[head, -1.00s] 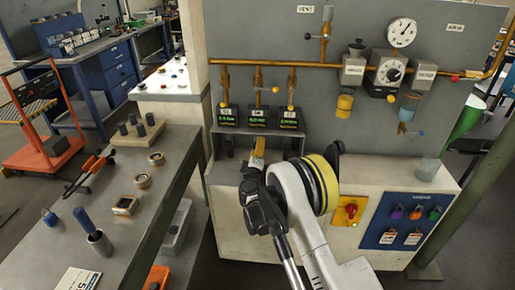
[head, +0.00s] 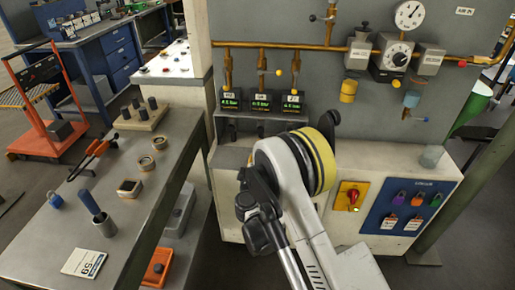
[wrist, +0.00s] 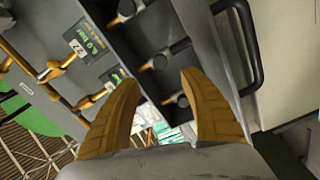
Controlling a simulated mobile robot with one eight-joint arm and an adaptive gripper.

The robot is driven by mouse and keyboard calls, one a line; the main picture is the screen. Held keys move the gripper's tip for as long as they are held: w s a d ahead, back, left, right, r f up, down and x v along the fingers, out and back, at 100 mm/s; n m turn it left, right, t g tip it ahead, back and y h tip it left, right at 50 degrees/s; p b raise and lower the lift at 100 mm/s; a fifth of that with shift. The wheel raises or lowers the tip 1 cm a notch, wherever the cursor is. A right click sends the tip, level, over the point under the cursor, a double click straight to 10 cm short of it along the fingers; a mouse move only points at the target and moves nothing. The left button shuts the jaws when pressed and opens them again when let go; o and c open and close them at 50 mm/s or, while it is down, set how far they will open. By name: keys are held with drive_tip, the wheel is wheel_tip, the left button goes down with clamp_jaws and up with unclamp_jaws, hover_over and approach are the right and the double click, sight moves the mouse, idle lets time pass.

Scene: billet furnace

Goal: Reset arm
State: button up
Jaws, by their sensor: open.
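My gripper (wrist: 158,82) shows in the wrist view with its two tan, ribbed fingers spread apart and nothing between them. In the head view my arm is folded in front of the grey-and-white furnace panel, and the gripper's fingers are hidden there. The wrist view is tilted and shows a dark panel with several dark fittings (wrist: 160,62) beyond the fingers. Brass pipework (wrist: 52,70) and small labelled displays show at its left.
The panel carries a gauge (head: 409,14), three green displays (head: 261,103), a red-and-yellow switch (head: 351,196) and a blue padlock board (head: 403,208). An orange cart (head: 50,130) stands far left.

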drive_tip(key=d+r+m+g+h, duration=0.3)
drive_tip(key=d+r+m, duration=0.2)
drive_tip(key=d+r, duration=0.65)
drive_tip(key=s+d+r+m+g, duration=0.3)
drive_tip(key=s+d+r, duration=0.2)
drive_tip(key=s+d, duration=0.35)
drive_tip(key=s+d+r+m+g, duration=0.1)
drive_tip(key=s+d+m+g, duration=0.15)
drive_tip(key=s, duration=0.55)
drive_tip(key=s+d+r+m+g, duration=0.1)
drive_tip(key=s+d, duration=0.3)
drive_tip(key=s, duration=0.3)
drive_tip(key=s+a+f+m+g+y, duration=0.1)
drive_tip(key=s+f+m+y, duration=0.1)
drive_tip(key=s, duration=1.2)
drive_tip(key=shift+s+f+y, duration=0.35)
drive_tip(key=shift+f+y, duration=0.1)
drive_tip(key=shift+y, duration=0.35)
drive_tip(key=shift+a, duration=0.1)
